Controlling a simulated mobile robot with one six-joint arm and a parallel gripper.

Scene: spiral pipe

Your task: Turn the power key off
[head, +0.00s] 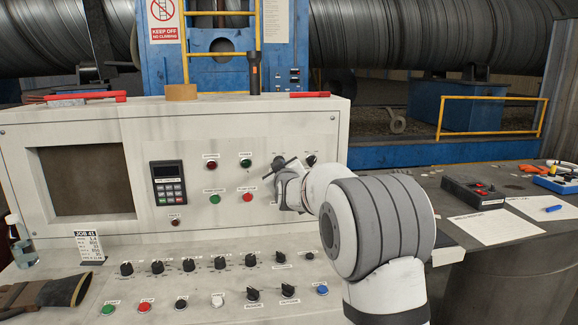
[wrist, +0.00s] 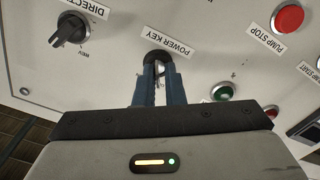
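The power key switch (wrist: 157,56) is a dark round lock on the pale upright panel, beside its POWER KEY label. In the wrist view my gripper (wrist: 159,66) reaches up to it. The two blue fingers are close together, with a thin metallic key between them at the lock. They look shut on the key. The fingertips hide part of the lock, and the key's exact angle is hard to read.
The DIRECTION knob (wrist: 69,29) is left of the key in the wrist view. The red PUMP STOP button (wrist: 287,18) and a green button (wrist: 222,91) are to the right. Below the panel, the sloped console has a row of black knobs (head: 189,265).

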